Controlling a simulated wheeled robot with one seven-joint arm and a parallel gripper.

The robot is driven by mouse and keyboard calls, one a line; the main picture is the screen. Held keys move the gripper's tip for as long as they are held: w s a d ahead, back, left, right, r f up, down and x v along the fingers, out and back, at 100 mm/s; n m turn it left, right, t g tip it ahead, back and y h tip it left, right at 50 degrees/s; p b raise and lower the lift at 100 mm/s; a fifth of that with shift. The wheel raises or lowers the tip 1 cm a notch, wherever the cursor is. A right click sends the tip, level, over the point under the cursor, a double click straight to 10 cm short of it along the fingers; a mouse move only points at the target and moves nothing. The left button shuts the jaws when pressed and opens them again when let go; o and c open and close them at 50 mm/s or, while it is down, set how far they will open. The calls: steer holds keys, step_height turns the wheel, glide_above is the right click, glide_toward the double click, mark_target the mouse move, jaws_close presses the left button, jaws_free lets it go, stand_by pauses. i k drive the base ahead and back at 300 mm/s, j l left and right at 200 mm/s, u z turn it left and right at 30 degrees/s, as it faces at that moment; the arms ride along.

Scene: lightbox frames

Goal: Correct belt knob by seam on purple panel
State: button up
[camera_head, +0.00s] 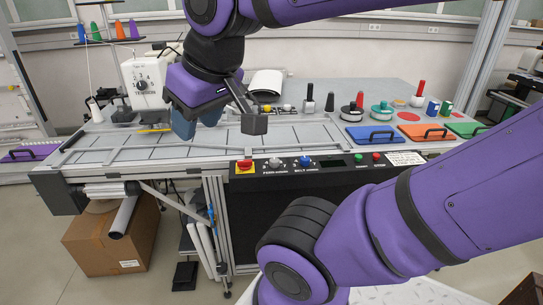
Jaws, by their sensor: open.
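A blue knob (305,161), apparently the belt knob, sits on the black control strip (340,180) at the table's front edge. Its exact setting is too small to read. A purple panel (32,153) with a black handle lies at the far left; no seam can be made out on it. My gripper (218,122) is open above the grey belt surface, up and left of the knob and well apart from it. Its dark finger shows clearly; a blue piece (183,124) shows at its left side, and I cannot tell whether it belongs to the gripper.
A pale knob (274,163) and a red button on yellow (245,166) sit left of the blue knob. A sewing machine (146,80) stands behind left. Blue, orange (425,132) and green panels lie at right. My arm covers the lower right.

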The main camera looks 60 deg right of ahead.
mark_target(304, 161)
steer(key=z, duration=1.95)
